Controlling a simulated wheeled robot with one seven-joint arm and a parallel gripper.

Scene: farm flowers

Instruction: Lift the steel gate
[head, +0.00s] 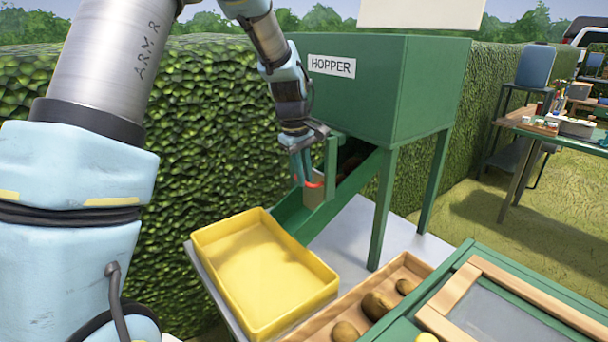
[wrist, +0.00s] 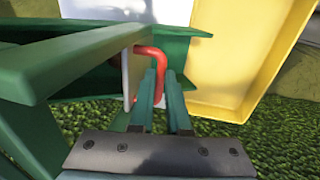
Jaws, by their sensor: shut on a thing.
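The green hopper (head: 425,85) stands on legs, with a sloping green chute (head: 345,195) below its mouth. A red bent handle (head: 316,184) shows at the chute, and it also shows in the wrist view (wrist: 150,52). A thin pale grey strip (wrist: 125,75) beside the handle looks like the edge of the steel gate. A green frame post partly hides the gate in the head view. My gripper (head: 304,178) points down at the chute. Its fingers (wrist: 163,75) are close together and shut on the red handle.
A yellow tray (head: 205,243) lies below the chute's lower end, empty. A wooden trough (head: 405,262) with several brown potatoes is to its right. Green hopper posts stand close to my gripper. A hedge (head: 205,150) is behind.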

